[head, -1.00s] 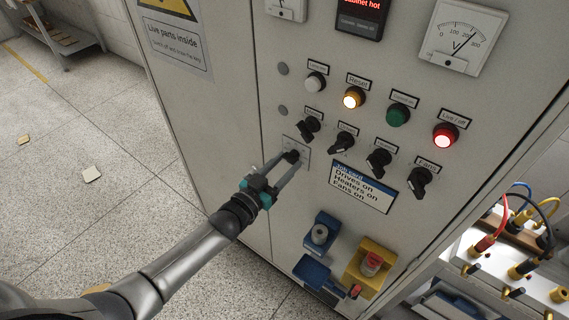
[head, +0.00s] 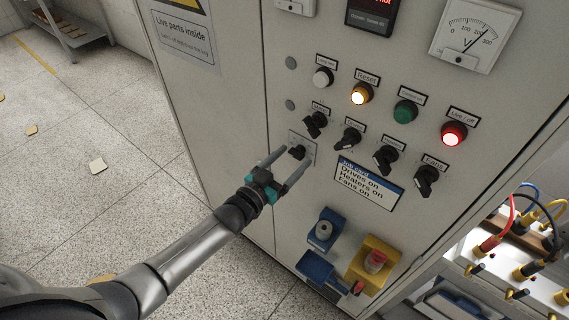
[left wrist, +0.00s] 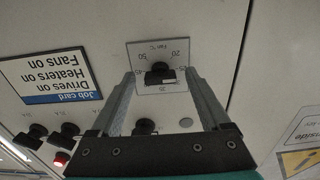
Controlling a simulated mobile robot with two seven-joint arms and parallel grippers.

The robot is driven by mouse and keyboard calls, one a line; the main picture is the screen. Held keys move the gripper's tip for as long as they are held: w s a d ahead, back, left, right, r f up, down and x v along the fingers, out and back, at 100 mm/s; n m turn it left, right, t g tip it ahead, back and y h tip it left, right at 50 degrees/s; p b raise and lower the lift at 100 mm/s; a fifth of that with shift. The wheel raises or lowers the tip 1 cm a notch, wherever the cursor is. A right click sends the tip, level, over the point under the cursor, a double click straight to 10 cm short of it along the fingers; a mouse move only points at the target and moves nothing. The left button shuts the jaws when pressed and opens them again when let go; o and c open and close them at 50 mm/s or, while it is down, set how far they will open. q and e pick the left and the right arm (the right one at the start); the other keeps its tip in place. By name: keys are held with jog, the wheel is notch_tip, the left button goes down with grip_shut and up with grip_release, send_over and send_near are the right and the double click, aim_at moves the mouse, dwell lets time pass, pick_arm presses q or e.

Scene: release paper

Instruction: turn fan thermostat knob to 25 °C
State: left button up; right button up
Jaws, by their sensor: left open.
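The fan thermostat knob (head: 298,152) is a small black knob on a pale square plate on the grey cabinet door. In the left wrist view the knob (left wrist: 158,73) sits on its "Fan °C" dial plate (left wrist: 154,49), which appears upside down. Numbers such as 20, 25, 45 and 50 show around it, but I cannot tell the exact setting. My left gripper (head: 293,158) is open, its fingers pointing at the plate, one to each side of the knob and apart from it. In the wrist view the gripper (left wrist: 161,78) frames the knob. My right gripper is not in view.
Black selector switches (head: 348,138) and lit buttons (head: 453,133) sit up and right of the knob. A job card (head: 368,184) is to its right. Blue and yellow boxes (head: 372,261) project lower down. Cabled bench equipment (head: 490,243) stands at right.

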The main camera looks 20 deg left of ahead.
pick_arm(q)
jog(key=v, duration=1.5)
jog(key=shift+s, duration=0.1)
jog(key=s+a+f+n+g+y+b, duration=0.1)
jog(key=s+a+f+g+y+b, duration=0.25)
jog(key=f, duration=1.35)
jog(key=s+f+n+g+y+b, duration=0.15)
jog(key=s+f+g+b, duration=0.45)
jog(key=f, duration=1)
jog(key=s+d+f+g+b, duration=0.2)
jog(key=s+f+g, duration=0.1)
jog(key=s+f, duration=0.6)
jog(key=s+d+f+g+y+b, duration=0.1)
jog(key=s+d+f+g+b, duration=0.1)
jog(key=s+f, duration=0.7)
jog(key=s+m+g+b, duration=0.1)
jog(key=s, duration=0.3)
jog(key=shift+s+d, duration=0.2)
jog(key=shift+s, duration=0.2)
jog(key=shift+f+g, duration=0.15)
jog(key=shift+g, duration=0.1)
